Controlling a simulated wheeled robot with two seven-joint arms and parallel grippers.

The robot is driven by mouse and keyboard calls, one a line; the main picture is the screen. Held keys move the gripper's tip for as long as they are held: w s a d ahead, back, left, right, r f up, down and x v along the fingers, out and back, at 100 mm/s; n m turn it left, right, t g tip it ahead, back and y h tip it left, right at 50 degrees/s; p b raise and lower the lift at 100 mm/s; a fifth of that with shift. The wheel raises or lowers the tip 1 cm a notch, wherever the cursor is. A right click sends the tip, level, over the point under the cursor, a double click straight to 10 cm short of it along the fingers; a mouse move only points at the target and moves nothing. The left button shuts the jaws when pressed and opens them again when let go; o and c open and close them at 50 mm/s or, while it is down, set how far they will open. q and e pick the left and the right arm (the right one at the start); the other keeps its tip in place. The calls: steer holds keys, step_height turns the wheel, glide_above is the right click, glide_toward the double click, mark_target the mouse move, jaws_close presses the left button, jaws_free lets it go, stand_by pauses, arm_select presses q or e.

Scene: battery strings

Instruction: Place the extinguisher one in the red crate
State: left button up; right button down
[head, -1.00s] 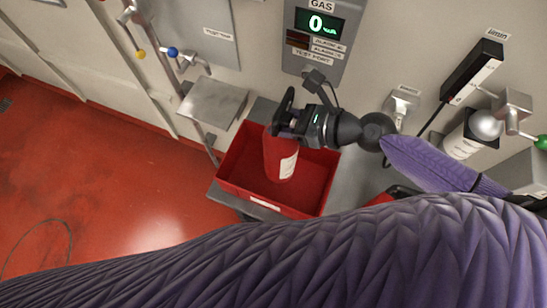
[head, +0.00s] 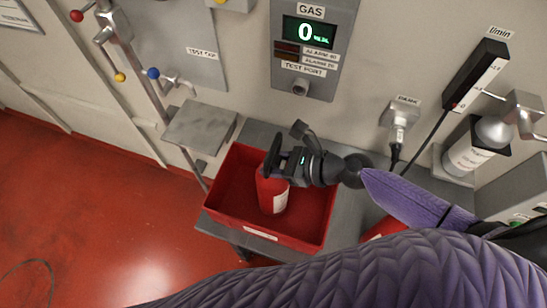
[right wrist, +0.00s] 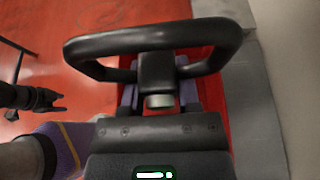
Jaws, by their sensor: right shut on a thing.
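The extinguisher (head: 272,193), a red cylinder with a white label, is upright or nearly so inside the outline of the red crate (head: 222,190). I cannot tell whether its base touches the crate floor. My right gripper (head: 279,160) is shut on its black top, above the crate. In the right wrist view the black handle loop (right wrist: 150,43) spans the jaws, with red crate behind. My left gripper (right wrist: 58,103) shows small at the left of the right wrist view, its fingers apart and empty; it is out of the head view.
The crate stands on a grey bench (head: 345,212) against the wall. Another red object (head: 384,228) lies right of it, partly hidden by my arm. A grey metal shelf (head: 200,128) is at the crate's back left. A gas panel (head: 308,50) hangs behind. Red floor (head: 90,220) is open at left.

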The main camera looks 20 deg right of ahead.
steer(key=shift+r, duration=0.15)
steer(key=shift+c, duration=1.6)
jaws_free()
steer(key=shift+f, duration=0.2)
steer(key=shift+r, duration=0.15)
steer(key=v, duration=1.2)
steer(key=shift+b, duration=0.4)
